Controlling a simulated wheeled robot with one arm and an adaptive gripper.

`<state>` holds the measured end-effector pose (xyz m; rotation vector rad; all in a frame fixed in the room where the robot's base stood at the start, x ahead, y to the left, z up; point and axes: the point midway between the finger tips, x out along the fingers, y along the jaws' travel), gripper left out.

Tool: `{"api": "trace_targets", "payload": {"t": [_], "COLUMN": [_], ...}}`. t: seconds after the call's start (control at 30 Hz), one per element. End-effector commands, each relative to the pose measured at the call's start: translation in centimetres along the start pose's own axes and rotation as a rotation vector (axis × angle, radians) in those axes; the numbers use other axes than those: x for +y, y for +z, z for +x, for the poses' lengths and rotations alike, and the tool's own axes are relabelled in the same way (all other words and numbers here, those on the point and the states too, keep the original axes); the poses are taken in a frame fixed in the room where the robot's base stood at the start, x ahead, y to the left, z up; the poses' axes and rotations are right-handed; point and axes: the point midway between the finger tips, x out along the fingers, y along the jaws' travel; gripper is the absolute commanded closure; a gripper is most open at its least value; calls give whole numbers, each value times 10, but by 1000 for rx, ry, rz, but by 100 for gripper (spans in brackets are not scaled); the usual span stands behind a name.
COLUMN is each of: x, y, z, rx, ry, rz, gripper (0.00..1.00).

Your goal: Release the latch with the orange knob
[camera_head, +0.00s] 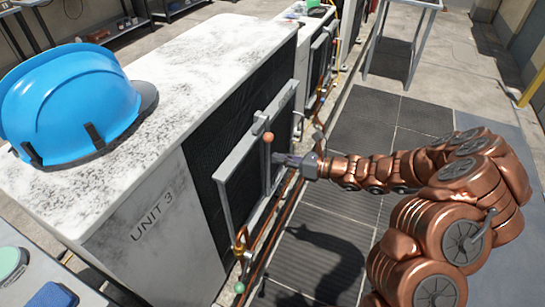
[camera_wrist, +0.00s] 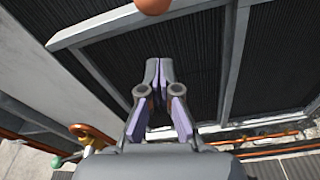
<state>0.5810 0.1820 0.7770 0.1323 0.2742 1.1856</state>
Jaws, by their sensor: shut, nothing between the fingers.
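The orange knob (camera_head: 268,137) is a small ball on the grey frame (camera_head: 246,142) over the dark grille of the unit marked UNIT 3. In the wrist view the knob (camera_wrist: 153,6) shows at the top edge, partly cut off, beyond my fingertips. My gripper (camera_head: 278,157) is just below and to the right of the knob in the head view, by the frame's middle bar. In the wrist view my gripper (camera_wrist: 159,66) has its fingertips together with nothing between them. It looks apart from the knob. The latch mechanism is not clearly visible.
A blue hard hat (camera_head: 70,105) sits on the white unit top (camera_head: 205,62). Copper pipes (camera_head: 275,222) and a brass valve (camera_head: 240,246) run below the frame, with a green knob (camera_head: 239,287) lower down. Dark floor mats (camera_head: 312,262) lie to the right.

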Motion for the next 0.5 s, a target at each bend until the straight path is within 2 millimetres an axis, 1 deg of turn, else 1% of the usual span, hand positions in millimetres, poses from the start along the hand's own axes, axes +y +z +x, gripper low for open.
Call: {"api": "trace_targets", "payload": {"t": [0.03, 0.3, 0.5], "x": [-1, -1, 0], "y": [0, 0, 0], "z": [-7, -40, -56], "rx": [-1, 0, -1], "ry": [-3, -3, -1], "rz": [0, -1, 0], "gripper": [100, 100, 100]}}
